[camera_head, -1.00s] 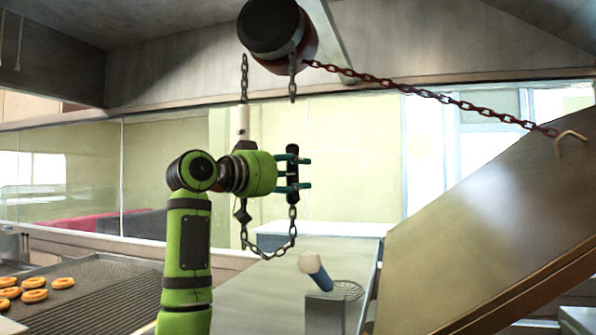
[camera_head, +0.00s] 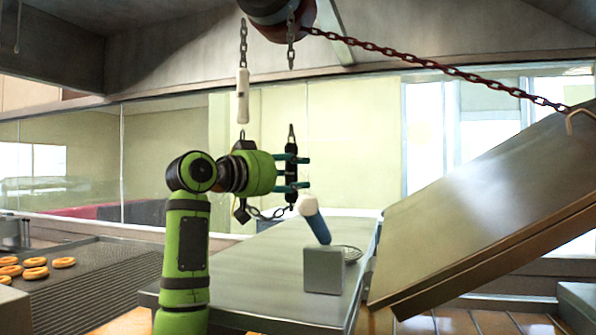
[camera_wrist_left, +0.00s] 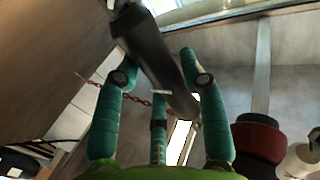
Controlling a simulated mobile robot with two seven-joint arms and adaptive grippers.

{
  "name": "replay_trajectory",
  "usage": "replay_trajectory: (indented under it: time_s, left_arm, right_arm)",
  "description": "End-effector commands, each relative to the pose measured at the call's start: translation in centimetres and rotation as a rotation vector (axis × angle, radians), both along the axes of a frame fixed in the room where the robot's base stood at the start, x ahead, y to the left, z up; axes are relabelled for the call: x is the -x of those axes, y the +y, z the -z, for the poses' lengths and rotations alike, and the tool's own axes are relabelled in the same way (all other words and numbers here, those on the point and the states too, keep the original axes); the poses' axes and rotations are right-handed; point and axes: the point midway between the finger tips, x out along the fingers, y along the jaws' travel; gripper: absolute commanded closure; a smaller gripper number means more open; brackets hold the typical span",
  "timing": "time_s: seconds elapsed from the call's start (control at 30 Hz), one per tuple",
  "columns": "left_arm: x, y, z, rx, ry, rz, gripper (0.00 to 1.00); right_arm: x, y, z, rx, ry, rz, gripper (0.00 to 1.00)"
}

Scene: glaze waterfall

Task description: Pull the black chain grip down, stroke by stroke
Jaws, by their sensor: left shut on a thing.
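The black chain grip (camera_head: 291,165) is upright between the teal fingers of my left gripper (camera_head: 304,172), which is shut on it. In the left wrist view the grip (camera_wrist_left: 158,62) is a dark cylinder slanting between the fingers. A chain loop (camera_head: 268,214) hangs below it. A white grip (camera_head: 242,98) hangs on the neighbouring chain, left of and above the black grip. Both chains come down from the dark red and black hoist drum (camera_head: 282,14), cut by the top edge. My right gripper is out of view.
A rusty red chain (camera_head: 440,68) runs from the drum to a hook on a large tilted metal panel (camera_head: 480,200) at right. Below are a metal counter (camera_head: 235,295), a grey box (camera_head: 323,270) and a blue-and-white cylinder (camera_head: 315,220). Ring-shaped doughnuts (camera_head: 36,272) lie on a rack at left.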

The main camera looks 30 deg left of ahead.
Motion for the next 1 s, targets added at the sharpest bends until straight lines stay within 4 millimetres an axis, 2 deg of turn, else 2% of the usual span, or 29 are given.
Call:
replay_trajectory:
  time_s: [0.03,0.13,0.27,1.0]
  left_arm:
    - [0.0,-0.1,0.6,-0.004,0.007,0.008,1.00]
    - [0.0,-0.2,0.6,-0.003,0.005,0.012,1.00]
    - [0.1,-0.4,-0.2,-0.003,0.003,0.015,1.00]
    - [0.1,-0.1,-14.0,0.000,-0.002,0.002,1.00]
  right_arm:
    - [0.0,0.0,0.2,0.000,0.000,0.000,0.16]
    - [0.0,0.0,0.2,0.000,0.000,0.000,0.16]
    - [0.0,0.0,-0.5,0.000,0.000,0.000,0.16]
    - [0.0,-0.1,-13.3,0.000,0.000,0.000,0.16]
